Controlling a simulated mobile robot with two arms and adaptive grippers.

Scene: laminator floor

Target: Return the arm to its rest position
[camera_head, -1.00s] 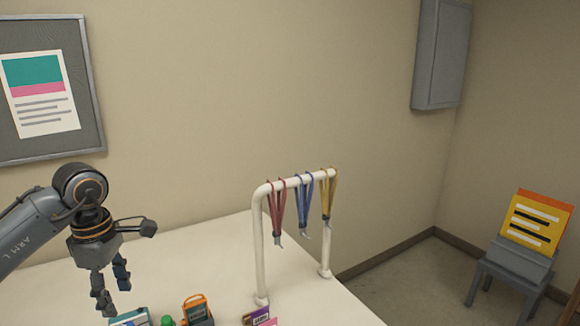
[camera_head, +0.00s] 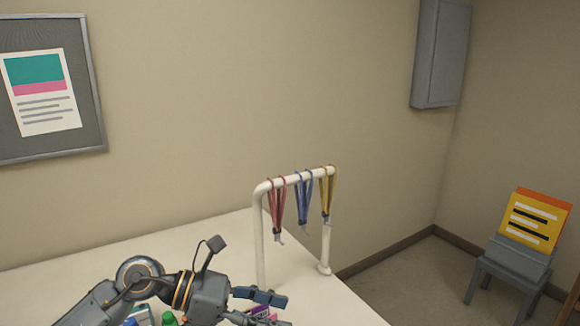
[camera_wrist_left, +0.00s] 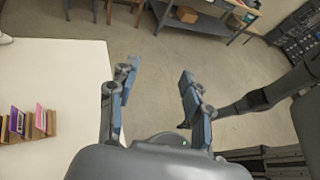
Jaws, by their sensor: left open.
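My left gripper (camera_head: 268,308) is low in the head view, over the front part of the white table (camera_head: 150,246), its fingers pointing right. In the left wrist view its two fingers (camera_wrist_left: 157,95) are spread apart with nothing between them, and bare floor shows beyond them. The left arm comes in from the bottom left and partly hides the small items on the table. My right gripper does not show in the head view. A dark arm link at the right of the wrist view is mine.
A white rack (camera_head: 259,235) with red, blue and yellow lanyards (camera_head: 304,205) stands behind the gripper. Colored cards in a wooden holder (camera_wrist_left: 38,128) lie on the table. A grey shelf (camera_wrist_left: 205,22) stands across the floor.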

